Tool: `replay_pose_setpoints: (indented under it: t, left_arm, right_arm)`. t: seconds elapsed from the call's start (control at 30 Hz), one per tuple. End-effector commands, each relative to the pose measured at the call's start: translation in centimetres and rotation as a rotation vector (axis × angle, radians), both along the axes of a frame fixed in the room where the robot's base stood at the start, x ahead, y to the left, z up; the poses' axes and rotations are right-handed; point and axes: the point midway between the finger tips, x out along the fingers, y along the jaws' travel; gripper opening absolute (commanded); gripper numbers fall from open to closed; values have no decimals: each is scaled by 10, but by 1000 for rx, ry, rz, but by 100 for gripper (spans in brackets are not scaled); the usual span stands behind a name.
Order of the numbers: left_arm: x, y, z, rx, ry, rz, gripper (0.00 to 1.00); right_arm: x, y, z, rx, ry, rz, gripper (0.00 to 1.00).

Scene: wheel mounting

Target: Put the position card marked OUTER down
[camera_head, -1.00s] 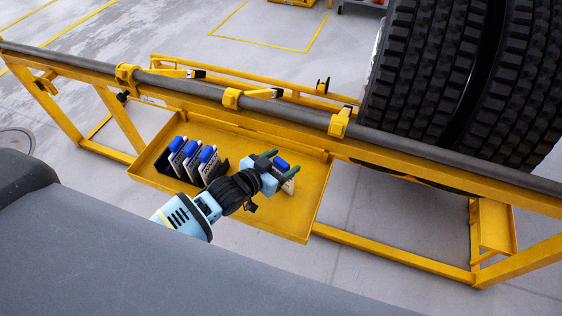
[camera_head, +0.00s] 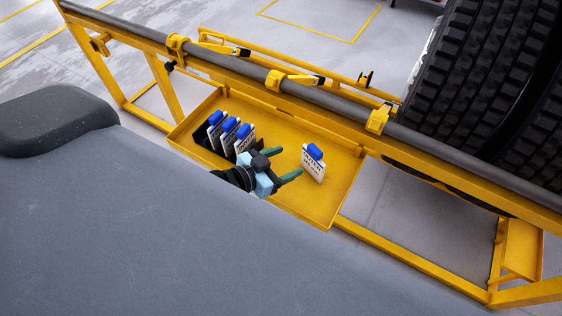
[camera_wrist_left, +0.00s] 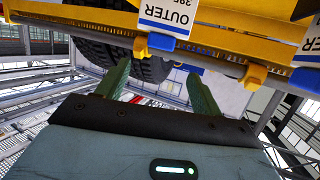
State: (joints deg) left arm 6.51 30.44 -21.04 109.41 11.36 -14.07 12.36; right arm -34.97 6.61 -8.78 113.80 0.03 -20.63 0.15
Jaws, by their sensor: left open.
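The OUTER card (camera_head: 313,167) is white with a blue grip on top and stands by itself on the right part of the yellow tray (camera_head: 318,208). Its word OUTER reads clearly on the card in the left wrist view (camera_wrist_left: 168,14), just beyond the fingers. My left gripper (camera_head: 289,162) has dark green fingers, open and empty, just left of the card and apart from it. The open fingers also show in the left wrist view (camera_wrist_left: 158,78). My right gripper is not in view.
Several similar blue-topped cards stand in a dark rack (camera_head: 203,137) at the tray's left end. A grey bar (camera_head: 342,108) with yellow clamps runs behind the tray. Large black tires (camera_head: 480,90) stand at the back right. The tray's right end is bare.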

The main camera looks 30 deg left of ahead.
Motion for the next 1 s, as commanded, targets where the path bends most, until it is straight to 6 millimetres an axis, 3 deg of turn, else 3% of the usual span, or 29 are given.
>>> replay_pose_setpoints:
  t: [0.5, 0.63, 0.77, 1.0]
  left_arm:
    - [-6, 2, 2, 0, 1, 0, 66]
    - [-21, -1, -13, -3, 34, 13, 66]
    - [-66, -7, -50, -1, 128, 51, 66]
    - [-191, -11, -119, 49, 372, 157, 66]
  right_arm:
    - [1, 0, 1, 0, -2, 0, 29]
    - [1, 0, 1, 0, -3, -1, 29]
    - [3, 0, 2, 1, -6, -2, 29]
    - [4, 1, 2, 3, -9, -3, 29]
